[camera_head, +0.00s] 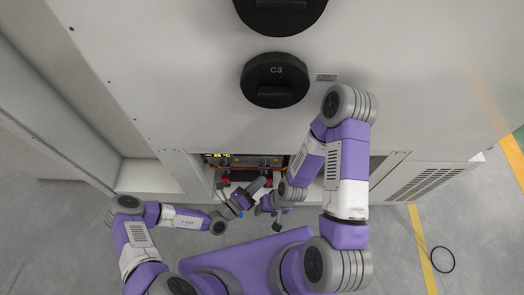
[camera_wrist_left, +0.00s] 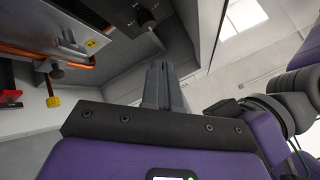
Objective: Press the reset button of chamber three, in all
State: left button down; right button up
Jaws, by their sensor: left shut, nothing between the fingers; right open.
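The black round lid marked C3 (camera_head: 275,80) is on the white cabinet top. I cannot pick out the reset button. My left gripper (camera_head: 262,182) is shut and empty, in front of the bay. My right gripper (camera_head: 268,217) is open, just below the left one, in front of the bay.
Orange pipes (camera_wrist_left: 54,55), a yellow knob (camera_wrist_left: 53,102) and a red part (camera_wrist_left: 9,95) lie left of the fingers in the wrist view. Another black lid (camera_head: 280,12) is at the top. A vent grille (camera_head: 428,183) and a black ring (camera_head: 443,260) on clear floor are at right.

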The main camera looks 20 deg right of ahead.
pick_arm(q)
jog(key=shift+w, duration=0.1)
jog(key=w+d+b, duration=0.2)
jog(key=w+b, duration=0.2)
jog(key=w, duration=0.4)
jog(key=shift+w+d+b, duration=0.15)
jog(key=shift+d+b, duration=0.05)
jog(key=shift+b, duration=0.2)
dwell(1.8)
jog(key=shift+w+d, duration=0.15)
jog(key=shift+w, duration=0.25)
